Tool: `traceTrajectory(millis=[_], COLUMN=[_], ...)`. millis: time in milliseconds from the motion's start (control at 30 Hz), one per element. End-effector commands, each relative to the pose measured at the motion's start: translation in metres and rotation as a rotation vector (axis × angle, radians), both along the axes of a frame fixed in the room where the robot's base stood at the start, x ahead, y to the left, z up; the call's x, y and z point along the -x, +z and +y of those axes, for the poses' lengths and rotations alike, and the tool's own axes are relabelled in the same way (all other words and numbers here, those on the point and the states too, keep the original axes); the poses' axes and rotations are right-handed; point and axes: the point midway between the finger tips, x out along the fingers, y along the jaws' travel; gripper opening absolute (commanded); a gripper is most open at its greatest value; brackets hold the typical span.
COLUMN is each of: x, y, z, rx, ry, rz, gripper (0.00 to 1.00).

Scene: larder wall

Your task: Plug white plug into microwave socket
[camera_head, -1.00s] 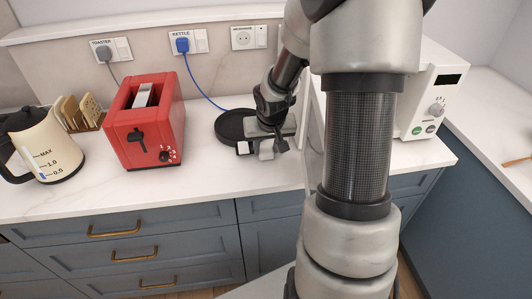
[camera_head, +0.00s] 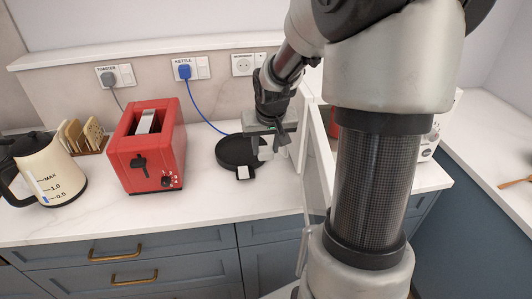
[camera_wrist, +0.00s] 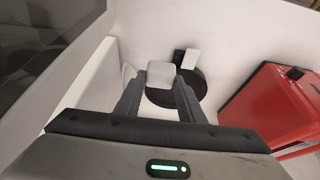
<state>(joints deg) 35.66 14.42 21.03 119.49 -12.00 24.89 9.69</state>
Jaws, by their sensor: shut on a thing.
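The white plug (camera_wrist: 160,74) sits between my gripper's two fingertips (camera_wrist: 160,92) in the wrist view, and the fingers are shut on it. In the head view my gripper (camera_head: 268,146) and the pale plug (camera_head: 265,153) are over the right edge of the black round base, below the wall sockets. The microwave socket (camera_head: 242,65) is the rightmost on the backsplash, with its holes empty. Its small label is above it. The white microwave (camera_head: 430,140) is at the right, largely hidden behind my arm. The plug's pins and most of its cord cannot be made out.
The black round base (camera_head: 238,151) has a white-topped tab at its front. The blue kettle plug (camera_head: 184,71) and grey toaster plug (camera_head: 108,79) fill sockets at left. The red toaster (camera_head: 146,150) and cream kettle (camera_head: 45,170) stand left. A white panel (camera_head: 312,155) rises right of my gripper.

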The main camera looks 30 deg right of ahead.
Motion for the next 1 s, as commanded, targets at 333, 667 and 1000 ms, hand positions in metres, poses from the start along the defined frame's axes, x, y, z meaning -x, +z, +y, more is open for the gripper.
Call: traceTrajectory(millis=[333, 667, 1000], x=[0.0, -0.065, -0.172], y=[0.001, -0.005, 0.01], z=[0.0, 0.01, -0.004], rx=[0.0, -0.152, -0.551], ry=[0.0, -0.218, -0.752], rz=[0.0, -0.063, -0.433], gripper=[0.16, 0.16, 0.16])
